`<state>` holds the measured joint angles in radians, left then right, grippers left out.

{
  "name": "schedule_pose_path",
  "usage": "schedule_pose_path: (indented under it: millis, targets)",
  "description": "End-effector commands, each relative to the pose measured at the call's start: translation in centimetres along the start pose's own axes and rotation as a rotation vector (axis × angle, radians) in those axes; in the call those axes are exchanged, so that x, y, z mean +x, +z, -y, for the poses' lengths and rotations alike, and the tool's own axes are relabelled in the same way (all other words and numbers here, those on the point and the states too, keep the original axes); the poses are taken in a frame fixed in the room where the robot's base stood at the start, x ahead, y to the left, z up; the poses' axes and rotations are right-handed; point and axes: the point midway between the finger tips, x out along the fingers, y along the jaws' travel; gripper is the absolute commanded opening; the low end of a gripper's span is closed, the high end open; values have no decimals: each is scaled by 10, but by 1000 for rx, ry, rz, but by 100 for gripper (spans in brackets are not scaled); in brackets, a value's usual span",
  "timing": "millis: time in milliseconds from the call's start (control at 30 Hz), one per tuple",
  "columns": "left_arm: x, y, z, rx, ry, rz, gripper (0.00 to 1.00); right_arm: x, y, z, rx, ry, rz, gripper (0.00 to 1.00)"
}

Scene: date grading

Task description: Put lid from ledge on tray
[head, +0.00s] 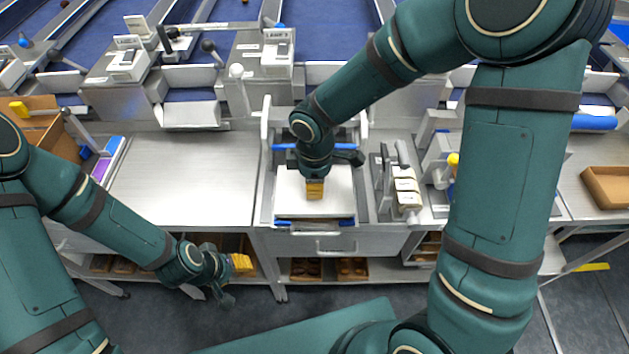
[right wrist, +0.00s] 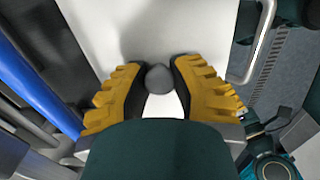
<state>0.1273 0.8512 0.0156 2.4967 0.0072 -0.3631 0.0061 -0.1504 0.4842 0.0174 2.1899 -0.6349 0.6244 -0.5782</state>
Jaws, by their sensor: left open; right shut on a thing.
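A white flat lid (head: 290,193) with a dark grey knob (right wrist: 160,80) lies or hovers over the metal bay in the middle of the bench in the head view. My right gripper (head: 315,188) is over the lid's middle. In the right wrist view its yellow fingers (right wrist: 158,88) are shut on the knob, and the white lid (right wrist: 140,25) spreads beyond them. Blue edges, perhaps of the tray (head: 340,223), show along the bay's near and far sides. I cannot tell whether the lid touches what is below. My left gripper (head: 240,264) is open and empty at the bench's front edge.
The metal bench top (head: 185,180) to the left is clear. A holder with beige blocks (head: 408,190) stands right of the bay. A brown box (head: 608,187) is at the far right. Brown boxes (head: 350,267) sit on a shelf below.

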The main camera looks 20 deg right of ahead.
Motion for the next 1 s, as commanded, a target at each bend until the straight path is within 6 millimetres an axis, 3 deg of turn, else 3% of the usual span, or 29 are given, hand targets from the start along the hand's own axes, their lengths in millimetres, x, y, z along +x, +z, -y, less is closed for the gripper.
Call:
schedule_pose_path:
  millis: [533,567,633,867,933,1000]
  targets:
    - [5,1,2,0,0,0,47,6,0,0,0,0,0,0]
    - [5,1,2,0,0,0,47,6,0,0,0,0,0,29]
    - [5,0,2,0,0,0,47,6,0,0,0,0,0,53]
    - [5,0,2,0,0,0,47,6,0,0,0,0,0,55]
    - [5,0,2,0,0,0,47,6,0,0,0,0,0,82]
    - [5,0,2,0,0,0,47,6,0,0,0,0,0,84]
